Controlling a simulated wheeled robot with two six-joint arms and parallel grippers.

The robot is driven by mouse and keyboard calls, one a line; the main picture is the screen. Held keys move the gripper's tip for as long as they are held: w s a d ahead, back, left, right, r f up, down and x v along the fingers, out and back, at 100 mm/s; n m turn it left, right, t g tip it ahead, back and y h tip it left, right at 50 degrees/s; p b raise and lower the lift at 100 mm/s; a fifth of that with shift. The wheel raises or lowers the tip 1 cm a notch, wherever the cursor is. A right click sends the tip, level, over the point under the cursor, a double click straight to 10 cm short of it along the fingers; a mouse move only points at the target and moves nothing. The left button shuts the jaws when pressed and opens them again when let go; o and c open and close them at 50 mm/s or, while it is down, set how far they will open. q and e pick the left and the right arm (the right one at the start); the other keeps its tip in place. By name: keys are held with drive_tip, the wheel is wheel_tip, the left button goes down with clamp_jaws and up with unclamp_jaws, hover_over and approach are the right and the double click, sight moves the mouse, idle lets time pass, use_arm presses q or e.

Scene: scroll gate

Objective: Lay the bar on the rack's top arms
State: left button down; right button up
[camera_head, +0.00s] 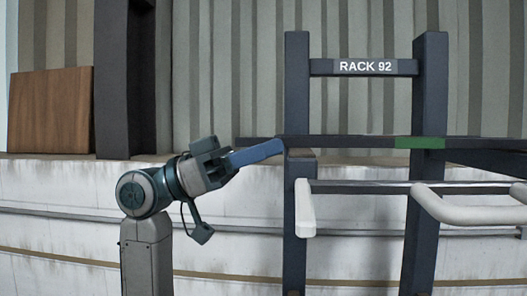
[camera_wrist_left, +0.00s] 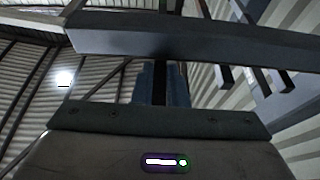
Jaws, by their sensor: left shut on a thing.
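The long dark bar (camera_head: 350,142) with a green band runs level across the front of the rack (camera_head: 297,90), from left of its left upright to the right edge of the head view. My left gripper (camera_head: 278,148) has blue fingers and is shut on the bar near its left end. The left wrist view shows the bar (camera_wrist_left: 190,42) crossing beyond the fingers (camera_wrist_left: 160,82). The rack's dark top arms, left (camera_head: 301,153) and right (camera_head: 495,160), lie at or just below bar height. I cannot tell whether the bar touches them. My right gripper is not in view.
Pale lower arms, left (camera_head: 305,210) and right (camera_head: 465,212), jut forward below, with a thin metal rail (camera_head: 365,188) at their height. A brown panel (camera_head: 50,110) and dark post (camera_head: 125,80) stand at left. A low white wall (camera_head: 60,185) runs behind.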

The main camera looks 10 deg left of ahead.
use_arm(q)
drive_tip(key=shift+f, duration=0.4)
drive_tip(key=c, duration=1.4)
unclamp_jaws()
drive_tip(key=shift+w, duration=0.1)
drive_tip(key=shift+o, duration=0.2)
drive_tip(key=b+v, duration=0.6)
drive_tip(key=v, duration=0.4)
drive_tip(key=shift+a, duration=0.4)
drive_tip(key=shift+f, duration=0.1)
